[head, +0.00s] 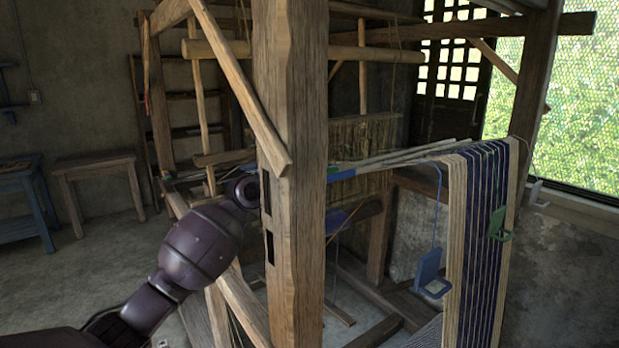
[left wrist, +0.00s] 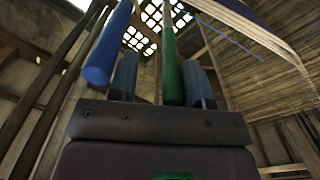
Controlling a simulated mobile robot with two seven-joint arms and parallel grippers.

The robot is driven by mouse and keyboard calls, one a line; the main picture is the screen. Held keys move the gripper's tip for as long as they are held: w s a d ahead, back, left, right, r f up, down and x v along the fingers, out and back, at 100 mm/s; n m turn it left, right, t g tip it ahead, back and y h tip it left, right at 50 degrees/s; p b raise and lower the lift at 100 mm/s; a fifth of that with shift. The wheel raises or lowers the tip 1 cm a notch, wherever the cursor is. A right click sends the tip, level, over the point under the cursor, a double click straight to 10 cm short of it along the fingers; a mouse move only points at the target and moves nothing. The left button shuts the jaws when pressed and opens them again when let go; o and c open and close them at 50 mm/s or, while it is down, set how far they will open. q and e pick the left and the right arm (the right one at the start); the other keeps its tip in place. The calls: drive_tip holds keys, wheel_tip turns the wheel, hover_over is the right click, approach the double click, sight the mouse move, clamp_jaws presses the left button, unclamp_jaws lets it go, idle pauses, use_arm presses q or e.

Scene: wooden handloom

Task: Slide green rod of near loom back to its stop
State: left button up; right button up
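The green rod (left wrist: 170,60) shows in the left wrist view, its near end just above the palm of my left gripper (left wrist: 158,68). The rod lies between the two finger pads, closer to the right one. The fingers stand apart, wider than the rod, so the gripper is open; I cannot tell whether a pad touches the rod. In the head view my left arm reaches behind the thick wooden post of the near loom (head: 292,120), which hides the gripper. The rod's stop cannot be made out. My right gripper is not in view.
A blue rod (left wrist: 107,50) is left of the green one, outside the fingers. The post stands close beside my arm. A wooden bench (head: 95,162) stands far left; floor there is clear.

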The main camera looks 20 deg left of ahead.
use_arm(q)
drive_tip(key=shift+a+f, duration=0.1)
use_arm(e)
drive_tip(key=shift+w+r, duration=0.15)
use_arm(q)
drive_tip(key=shift+s+a, duration=0.2)
drive_tip(key=v, duration=1)
drive_tip(key=shift+b, duration=0.35)
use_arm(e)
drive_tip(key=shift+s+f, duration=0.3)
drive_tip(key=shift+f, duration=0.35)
use_arm(q)
drive_tip(key=shift+s, duration=0.1)
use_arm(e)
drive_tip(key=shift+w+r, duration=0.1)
